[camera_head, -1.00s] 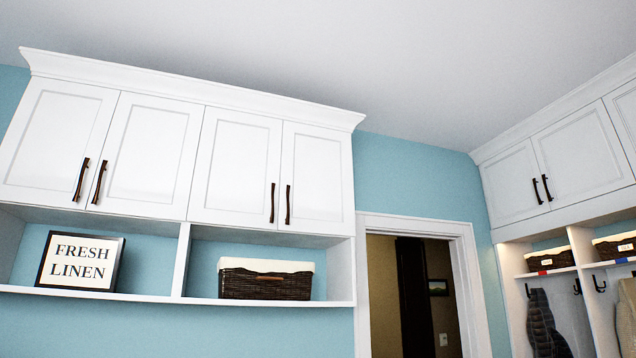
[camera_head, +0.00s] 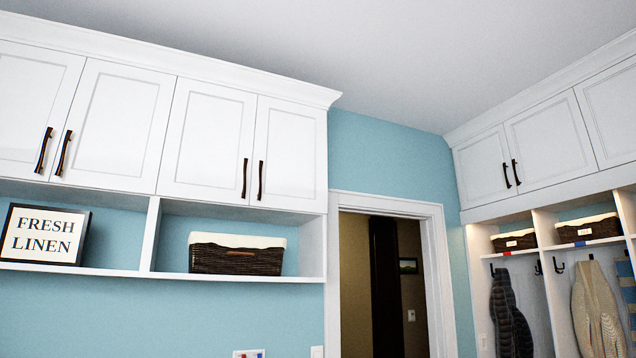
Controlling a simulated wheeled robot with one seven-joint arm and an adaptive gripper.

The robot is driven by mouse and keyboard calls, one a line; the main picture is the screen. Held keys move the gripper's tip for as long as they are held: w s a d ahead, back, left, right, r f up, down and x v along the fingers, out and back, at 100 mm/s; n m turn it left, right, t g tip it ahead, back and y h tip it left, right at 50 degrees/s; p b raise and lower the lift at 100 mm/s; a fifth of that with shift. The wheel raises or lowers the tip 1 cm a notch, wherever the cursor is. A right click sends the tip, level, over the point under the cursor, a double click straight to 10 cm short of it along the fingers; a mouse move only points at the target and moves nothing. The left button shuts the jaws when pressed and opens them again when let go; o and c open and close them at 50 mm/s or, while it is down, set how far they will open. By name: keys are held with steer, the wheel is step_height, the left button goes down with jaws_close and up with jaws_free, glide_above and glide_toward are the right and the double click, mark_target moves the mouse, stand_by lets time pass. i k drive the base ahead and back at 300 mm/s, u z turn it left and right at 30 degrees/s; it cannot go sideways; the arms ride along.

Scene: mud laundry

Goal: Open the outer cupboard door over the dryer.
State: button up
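A row of white wall cupboards hangs on the blue wall at the left, all doors shut, each with a dark vertical handle. The rightmost door (camera_head: 286,154) has its handle (camera_head: 261,180) at its lower left. The door beside it (camera_head: 206,139) has its handle (camera_head: 245,178) at its lower right. Further left, another door (camera_head: 118,126) and a partly cut-off door (camera_head: 32,108) have handles side by side. The dryer is not in view, so I cannot tell which door is over it. My gripper is not in view.
Open shelves under the cupboards hold a "FRESH LINEN" sign (camera_head: 43,236) and a wicker basket (camera_head: 236,254). An open doorway (camera_head: 385,285) is right of them. Further right stand more shut cupboards (camera_head: 547,134) above cubbies with baskets and hanging coats (camera_head: 597,305).

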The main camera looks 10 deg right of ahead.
mark_target(289, 172)
steer(key=z, duration=1.95)
steer(key=i, duration=2.15)
steer(key=u, duration=2.85)
